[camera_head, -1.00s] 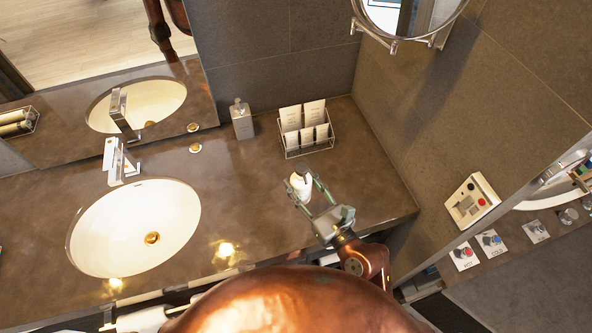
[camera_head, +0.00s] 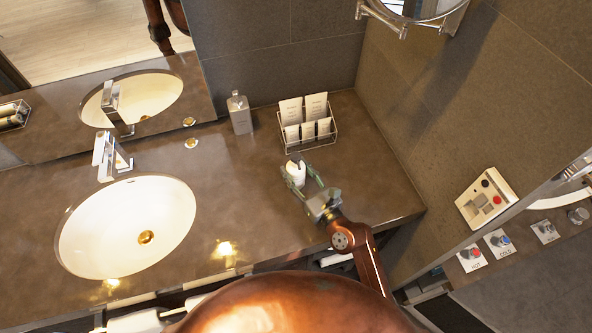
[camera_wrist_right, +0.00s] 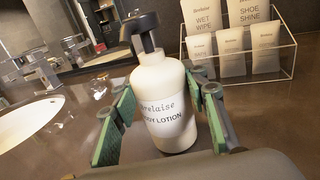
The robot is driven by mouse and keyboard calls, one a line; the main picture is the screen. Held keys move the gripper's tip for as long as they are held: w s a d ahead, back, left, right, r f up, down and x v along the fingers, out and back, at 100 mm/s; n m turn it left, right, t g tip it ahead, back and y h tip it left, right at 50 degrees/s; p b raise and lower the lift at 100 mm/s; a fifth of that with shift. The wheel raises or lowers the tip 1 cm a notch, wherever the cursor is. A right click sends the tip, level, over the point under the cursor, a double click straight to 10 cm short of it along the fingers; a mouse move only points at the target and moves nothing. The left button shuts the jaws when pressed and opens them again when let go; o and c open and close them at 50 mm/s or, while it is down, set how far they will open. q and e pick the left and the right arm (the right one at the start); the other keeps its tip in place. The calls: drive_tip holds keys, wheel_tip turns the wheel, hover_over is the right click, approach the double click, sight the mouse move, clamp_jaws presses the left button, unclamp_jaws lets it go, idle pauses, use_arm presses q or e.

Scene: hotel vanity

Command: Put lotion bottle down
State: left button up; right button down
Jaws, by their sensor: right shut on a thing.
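The white lotion bottle (camera_head: 295,174) has a dark pump top and stands upright at the right part of the counter, in front of the wire rack. In the right wrist view the bottle (camera_wrist_right: 165,105) shows its "BODY LOTION" label, slightly tilted in the picture. My right gripper (camera_head: 304,181) is shut on the bottle, with a green-padded finger on each side of it; these fingers also show in the right wrist view (camera_wrist_right: 163,90). I cannot tell whether the bottle's base touches the counter. My left gripper is not in view.
A wire rack (camera_head: 307,145) with printed packets stands behind the bottle. A grey pump dispenser (camera_head: 239,113) stands to its left. The sink (camera_head: 128,228) and tap (camera_head: 108,158) are farther left. The brown counter (camera_head: 235,185) between sink and bottle is bare. A wall is at the right.

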drive_tip(key=shift+r, duration=0.15)
drive_tip(key=shift+f, duration=0.2)
drive_tip(key=c, duration=1.2)
unclamp_jaws()
drive_tip(key=shift+o, duration=0.2)
